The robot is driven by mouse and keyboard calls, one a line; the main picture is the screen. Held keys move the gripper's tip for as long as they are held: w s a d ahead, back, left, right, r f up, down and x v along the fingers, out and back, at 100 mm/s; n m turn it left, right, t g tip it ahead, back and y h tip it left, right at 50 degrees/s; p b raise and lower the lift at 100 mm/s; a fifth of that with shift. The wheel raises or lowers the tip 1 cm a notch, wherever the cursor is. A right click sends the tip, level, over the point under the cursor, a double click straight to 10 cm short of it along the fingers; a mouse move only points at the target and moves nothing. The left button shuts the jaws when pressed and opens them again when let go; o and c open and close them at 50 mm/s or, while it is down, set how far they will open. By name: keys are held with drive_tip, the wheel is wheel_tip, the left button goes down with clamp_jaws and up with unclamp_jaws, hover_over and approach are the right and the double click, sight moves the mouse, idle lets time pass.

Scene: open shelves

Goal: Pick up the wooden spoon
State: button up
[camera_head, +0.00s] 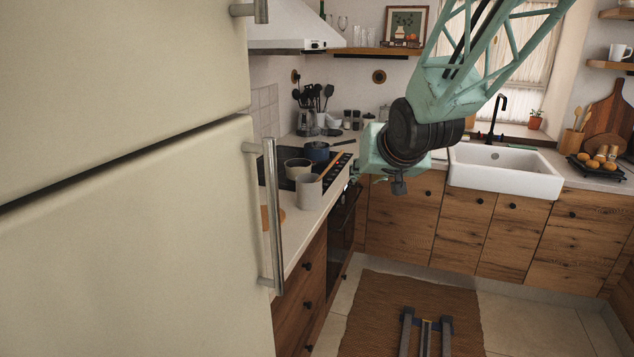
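My teal arm reaches in from the top right. My gripper (398,186) shows as a small dark shape below the black joint, in front of the corner cabinets and apart from both places. Its fingers are not clear.
A beige fridge (130,240) with a long handle (272,215) fills the left. Dark utensils (314,96) stand behind. A white sink (505,170) is right of centre. Floor around the brown rug (375,310) is open.

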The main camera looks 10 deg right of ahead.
drive_tip(key=w+f+t+y+p, duration=0.1)
drive_tip(key=w+f+t, duration=0.2)
drive_tip(key=w, duration=1)
drive_tip(key=m+t+y+p, duration=0.2)
drive_tip(key=t+y+p, duration=0.1)
drive_tip(key=t, duration=0.1)
approach(330, 166)
drive_tip(key=shift+s+d+f, duration=0.1)
drive_tip(key=shift+s+d, duration=0.1)
drive_tip(key=shift+s, duration=1.35)
drive_tip(key=shift+w, duration=0.15)
drive_tip(key=shift+w+a, duration=0.25)
drive_tip(key=shift+w, duration=1.1)
drive_tip(key=shift+w+a, duration=0.25)
drive_tip(key=shift+w, duration=1.15)
drive_tip(key=shift+w+a, duration=0.25)
drive_tip(key=shift+w, duration=1.1)
drive_tip(key=shift+w+b, duration=0.15)
drive_tip(key=shift+b, duration=0.15)
drive_tip(key=shift+w+a+f, duration=0.1)
drive_tip(key=shift+w+a, duration=0.05)
drive_tip(key=shift+w, duration=1.05)
drive_tip(key=shift+w+a+f, duration=0.1)
drive_tip(key=shift+w+a, duration=0.1)
drive_tip(key=shift+w, duration=1)
